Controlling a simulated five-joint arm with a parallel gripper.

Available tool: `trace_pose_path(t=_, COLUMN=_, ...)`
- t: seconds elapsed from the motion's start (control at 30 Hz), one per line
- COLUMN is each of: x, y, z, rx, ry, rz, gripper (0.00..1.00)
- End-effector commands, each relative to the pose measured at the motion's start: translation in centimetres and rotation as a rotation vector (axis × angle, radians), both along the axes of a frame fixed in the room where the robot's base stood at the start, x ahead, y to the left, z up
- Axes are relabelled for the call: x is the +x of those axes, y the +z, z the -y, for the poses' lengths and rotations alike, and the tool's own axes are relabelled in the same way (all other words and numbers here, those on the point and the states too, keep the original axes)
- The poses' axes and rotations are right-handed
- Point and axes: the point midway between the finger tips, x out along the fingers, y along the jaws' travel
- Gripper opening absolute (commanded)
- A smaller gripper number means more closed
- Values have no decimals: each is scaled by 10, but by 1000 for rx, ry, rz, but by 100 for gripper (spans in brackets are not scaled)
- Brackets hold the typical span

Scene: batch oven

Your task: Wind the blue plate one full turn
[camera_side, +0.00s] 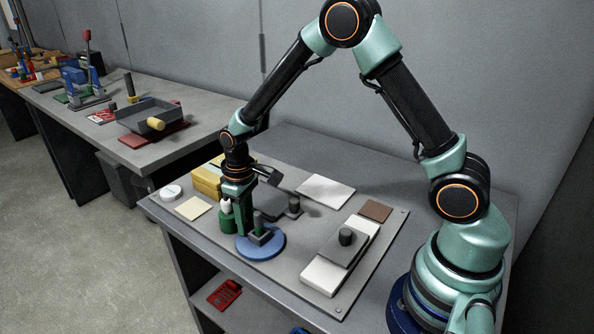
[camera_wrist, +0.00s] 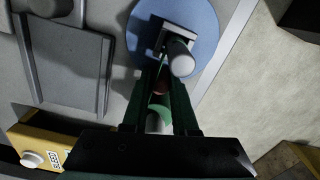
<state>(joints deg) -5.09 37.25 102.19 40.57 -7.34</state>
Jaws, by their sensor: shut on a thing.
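The blue plate (camera_side: 274,246) is a round disc lying flat near the front edge of the grey board; it also shows at the top of the wrist view (camera_wrist: 207,22). A grey upright fitting with a post (camera_side: 258,224) stands on it. In the wrist view the post (camera_wrist: 181,58) has a pale round end. My gripper (camera_wrist: 165,68) reaches down over the plate's near side, its two dark green fingers shut at the fitting. The exact contact is partly hidden by the fingers and post. In the side view my gripper (camera_side: 241,218) is beside the post.
A green bottle-like thing (camera_side: 227,220) with a white top stands close beside my gripper. A yellow box (camera_side: 206,181) is behind it. A white block with a grey knobbed slab (camera_side: 338,250) lies to the right. Bare board lies between slab and plate.

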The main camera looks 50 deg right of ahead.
Motion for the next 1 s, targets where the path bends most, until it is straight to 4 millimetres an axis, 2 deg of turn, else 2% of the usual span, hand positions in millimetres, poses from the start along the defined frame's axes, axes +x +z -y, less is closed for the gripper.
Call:
trace_pose_path(t=0.07, x=0, y=1, z=0, rx=0, ry=0, rz=0, gripper=0)
trace_pose_path(t=0.1, x=0, y=1, z=0, rx=0, ry=1, rz=0, gripper=30)
trace_pose_path(t=0.17, x=0, y=1, z=0, rx=0, ry=1, rz=0, gripper=53)
trace_pose_path(t=0.2, x=0, y=1, z=0, rx=0, ry=1, rz=0, gripper=56)
trace_pose_path(t=0.5, x=0, y=1, z=0, rx=0, ry=1, rz=1, gripper=56)
trace_pose_path(t=0.63, x=1, y=11, z=0, rx=1, ry=1, rz=3, gripper=56)
trace_pose_path(t=1.0, x=1, y=82, z=0, rx=1, ry=1, rz=7, gripper=56)
